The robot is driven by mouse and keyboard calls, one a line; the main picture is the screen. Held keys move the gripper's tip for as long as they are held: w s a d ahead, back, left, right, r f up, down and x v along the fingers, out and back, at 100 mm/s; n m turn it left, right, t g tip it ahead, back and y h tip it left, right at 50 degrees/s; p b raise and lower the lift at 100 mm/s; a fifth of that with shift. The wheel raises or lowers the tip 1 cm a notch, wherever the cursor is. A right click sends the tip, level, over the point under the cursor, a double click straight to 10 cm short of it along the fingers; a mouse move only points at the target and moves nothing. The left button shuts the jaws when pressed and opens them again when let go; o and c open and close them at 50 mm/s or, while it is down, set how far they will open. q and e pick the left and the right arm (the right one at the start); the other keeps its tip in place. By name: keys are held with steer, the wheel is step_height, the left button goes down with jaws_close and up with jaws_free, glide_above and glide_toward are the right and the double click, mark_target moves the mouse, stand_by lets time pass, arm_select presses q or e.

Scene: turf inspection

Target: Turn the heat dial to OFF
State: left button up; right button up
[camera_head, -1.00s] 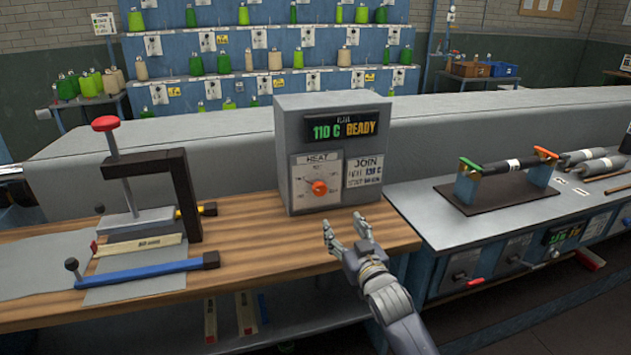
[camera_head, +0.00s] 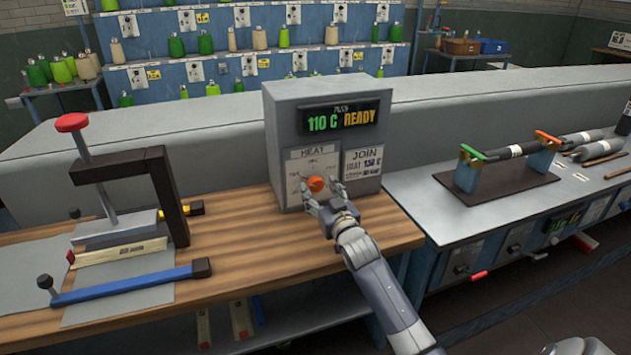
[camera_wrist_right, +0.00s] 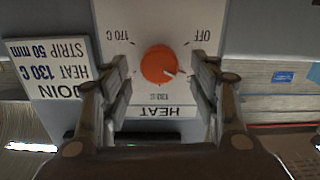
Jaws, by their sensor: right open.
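The heat dial is an orange knob (camera_head: 316,184) on the white HEAT plate of a grey control box (camera_head: 285,125). In the right wrist view, which is upside down, the knob (camera_wrist_right: 158,63) has a white pointer mark at its right edge, below the OFF label and not on it. My right gripper (camera_head: 319,197) is open in front of the dial. In the wrist view its two fingers (camera_wrist_right: 164,75) stand on either side of the knob, with visible gaps. My left gripper is not in view.
The box display (camera_head: 340,115) reads 110 C READY. A JOIN card (camera_head: 362,163) sits beside the HEAT plate. A clamp press with a red knob (camera_head: 72,122) and a blue bar (camera_head: 125,284) occupy the wooden bench's left. The bench before the box is clear.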

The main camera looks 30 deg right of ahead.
mark_target(317, 185)
steer(key=shift+x, duration=1.9)
steer(key=shift+r, duration=0.1)
steer(key=shift+c, duration=1.1)
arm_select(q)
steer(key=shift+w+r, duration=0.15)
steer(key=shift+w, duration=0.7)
arm_select(e)
steer(key=c, duration=0.9)
